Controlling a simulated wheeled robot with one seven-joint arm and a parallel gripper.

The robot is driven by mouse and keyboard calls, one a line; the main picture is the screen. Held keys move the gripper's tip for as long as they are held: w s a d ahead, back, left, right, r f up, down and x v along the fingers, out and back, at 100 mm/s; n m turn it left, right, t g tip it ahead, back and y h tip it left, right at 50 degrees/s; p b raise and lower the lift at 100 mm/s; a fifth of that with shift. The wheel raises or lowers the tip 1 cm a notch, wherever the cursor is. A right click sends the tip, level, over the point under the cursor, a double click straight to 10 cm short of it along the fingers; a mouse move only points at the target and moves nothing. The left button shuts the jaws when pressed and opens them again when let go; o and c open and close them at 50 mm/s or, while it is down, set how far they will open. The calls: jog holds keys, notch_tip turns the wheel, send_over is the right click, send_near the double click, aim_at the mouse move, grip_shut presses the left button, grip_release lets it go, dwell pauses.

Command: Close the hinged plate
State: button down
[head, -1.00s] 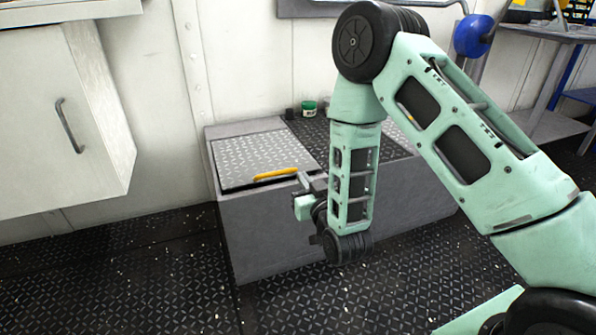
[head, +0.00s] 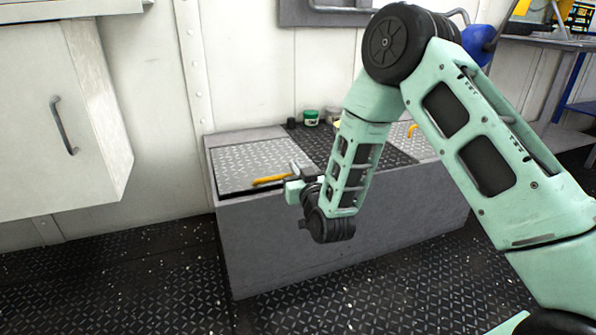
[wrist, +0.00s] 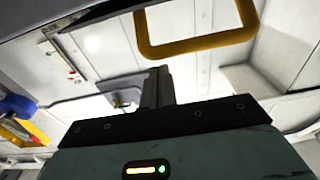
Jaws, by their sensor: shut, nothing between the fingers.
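The hinged plate (head: 255,165) is a silver diamond-tread panel on the left of the grey box's top. It lies nearly flat, with a thin dark gap along its left and front edges. I cannot tell whether it is fully down. Its yellow handle (head: 271,180) is near the front edge. My gripper (head: 297,169) is at the plate's front right corner, just right of the handle; contact is unclear. In the wrist view, the shut, empty fingers (wrist: 156,87) show below the yellow handle (wrist: 195,44), which is not between them.
The grey box (head: 270,240) stands against the white wall. A second yellow handle (head: 412,130) is on its right. A green-and-white tub (head: 311,118) and a dark cup (head: 291,123) stand at the back. A white cabinet (head: 60,120) juts out at left. The floor in front is clear.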

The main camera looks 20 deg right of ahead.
jog(key=shift+s+f, duration=0.1)
jog(key=shift+f, duration=0.25)
jog(key=shift+f, duration=0.1)
